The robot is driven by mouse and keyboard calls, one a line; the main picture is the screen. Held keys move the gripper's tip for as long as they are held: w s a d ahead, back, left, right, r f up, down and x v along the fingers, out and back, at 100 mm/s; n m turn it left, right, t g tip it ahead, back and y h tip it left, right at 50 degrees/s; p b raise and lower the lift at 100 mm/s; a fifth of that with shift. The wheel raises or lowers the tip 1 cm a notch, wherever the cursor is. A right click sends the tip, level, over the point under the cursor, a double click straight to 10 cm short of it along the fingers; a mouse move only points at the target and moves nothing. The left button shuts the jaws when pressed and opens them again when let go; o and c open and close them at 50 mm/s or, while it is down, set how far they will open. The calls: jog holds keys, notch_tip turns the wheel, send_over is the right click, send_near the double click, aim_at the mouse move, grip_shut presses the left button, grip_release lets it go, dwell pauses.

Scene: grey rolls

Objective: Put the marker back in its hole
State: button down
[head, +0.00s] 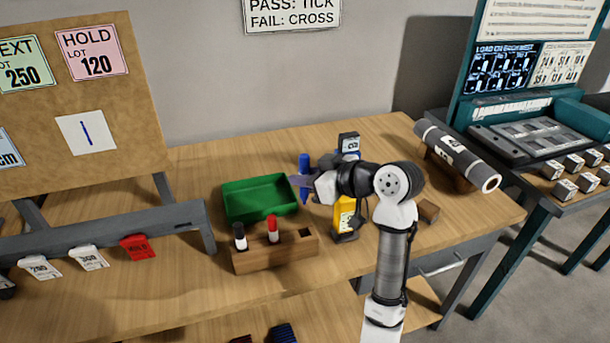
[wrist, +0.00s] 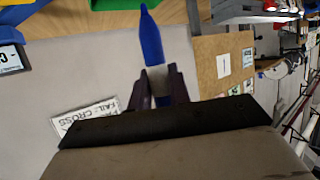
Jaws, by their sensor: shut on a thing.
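My gripper (head: 303,181) is shut on a blue marker (head: 304,164), holding it roughly upright above the table, just right of the green tray. The wrist view also shows the blue marker (wrist: 152,42) between the dark fingers of my gripper (wrist: 158,88). A wooden marker block (head: 255,259) stands on the table below and in front of my gripper. It holds a black marker (head: 240,237) at the left and a red marker (head: 272,229) in the middle. Its right hole (head: 306,233) is dark and empty. The blue marker is clear of the block.
The green tray (head: 263,211) stands just behind the block and looks empty. A yellow device (head: 344,213) stands right of the block, partly behind my arm. A grey roll (head: 455,157) lies at the table's right end. A board frame (head: 180,218) stands at the left.

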aim_at(305, 203)
jog(key=shift+f+b, duration=2.8)
jog(key=shift+f, duration=1.05)
jog(key=shift+f+b, duration=2.35)
jog(key=shift+f, duration=0.9)
jog(key=c, duration=1.2)
grip_release()
jog(key=shift+c, duration=0.2)
jog(key=b+v, duration=0.1)
jog(key=v, duration=1.2)
jog(key=shift+s+d, duration=0.25)
jog(key=shift+d, duration=0.05)
jog(key=shift+a+r, duration=0.1)
